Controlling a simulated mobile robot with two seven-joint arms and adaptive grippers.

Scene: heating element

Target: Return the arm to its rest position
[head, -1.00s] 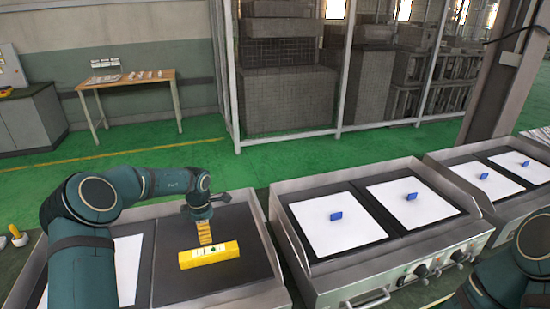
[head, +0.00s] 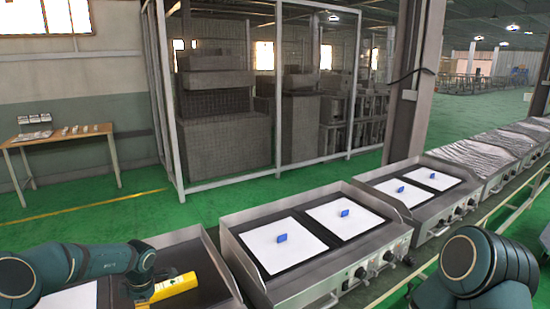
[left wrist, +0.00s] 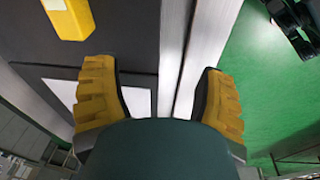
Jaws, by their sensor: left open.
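My left arm (head: 70,272) reaches in from the left edge, low over the leftmost griddle. My left gripper (left wrist: 160,82) is open and empty, with its two yellow ribbed fingers spread apart. A yellow bar (head: 172,287) lies on the dark plate of that griddle, close to the gripper's end of the arm in the head view. In the left wrist view the yellow bar (left wrist: 70,18) is at the upper left, outside the fingers and apart from them. My right arm (head: 470,265) shows at the lower right; its gripper is out of view.
The leftmost griddle (head: 212,262) has a raised metal rim. Griddles with white sheets (head: 283,247) and small blue blocks (head: 281,238) stand to the right. A wooden table (head: 62,136) and a caged area (head: 225,130) stand behind, across open green floor (head: 80,220).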

